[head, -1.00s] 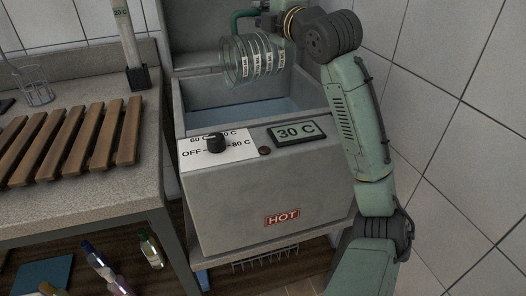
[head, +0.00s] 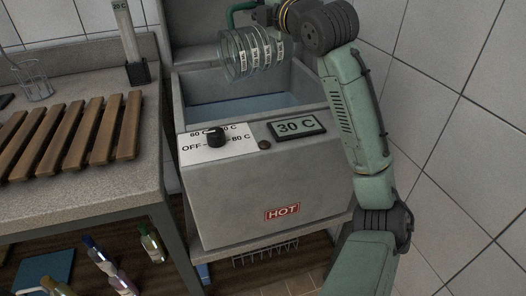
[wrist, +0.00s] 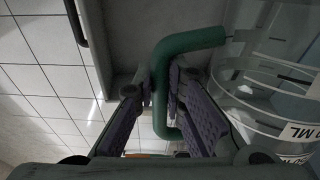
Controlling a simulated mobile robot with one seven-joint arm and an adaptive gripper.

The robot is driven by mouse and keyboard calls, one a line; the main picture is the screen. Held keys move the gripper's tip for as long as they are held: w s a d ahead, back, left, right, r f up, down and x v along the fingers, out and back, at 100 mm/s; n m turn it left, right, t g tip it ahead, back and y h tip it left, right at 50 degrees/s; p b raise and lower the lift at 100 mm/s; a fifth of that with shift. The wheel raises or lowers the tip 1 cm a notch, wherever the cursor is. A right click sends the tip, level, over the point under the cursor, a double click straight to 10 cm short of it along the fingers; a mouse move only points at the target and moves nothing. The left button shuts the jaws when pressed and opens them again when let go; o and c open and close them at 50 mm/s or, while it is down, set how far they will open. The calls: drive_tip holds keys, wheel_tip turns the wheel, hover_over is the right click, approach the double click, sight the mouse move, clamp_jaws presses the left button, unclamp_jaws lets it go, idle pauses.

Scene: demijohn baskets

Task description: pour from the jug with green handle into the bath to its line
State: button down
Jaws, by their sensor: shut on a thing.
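The clear jug (head: 236,62) with white graduated label bands lies tilted nearly on its side above the bath, its open end toward the left. Its green handle (head: 240,7) shows at the top edge of the head view, and in the wrist view the handle (wrist: 190,41) passes between the fingers. My gripper (wrist: 157,88) is shut on this handle. The bath (head: 181,112) is a grey open tank holding blue-grey liquid (head: 235,108). No stream from the jug is clearly visible. I cannot make out the bath's line or the liquid in the jug.
The bath's front carries a dial (head: 215,138), a display (head: 297,126) reading 30 C and a HOT label (head: 282,211). A counter (head: 90,183) with a wooden slatted rack (head: 75,140) stands left. A tiled wall (head: 455,130) is close on the right.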

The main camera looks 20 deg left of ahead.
drive_tip(key=shift+s+r, duration=0.1)
drive_tip(key=shift+s+a+r+n, duration=0.15)
drive_tip(key=shift+s+a+n, duration=0.1)
drive_tip(key=shift+a+n, duration=0.05)
idle(0.4)
drive_tip(key=shift+s+a+r+n, duration=0.2)
drive_tip(key=shift+s+a+n, duration=0.1)
drive_tip(key=shift+s+a, duration=0.05)
idle(0.4)
drive_tip(key=shift+s+a+r+n, duration=0.1)
drive_tip(key=shift+s+a+n, duration=0.2)
drive_tip(key=shift+a, duration=0.05)
drive_tip(key=shift+s+a, duration=0.1)
idle(0.3)
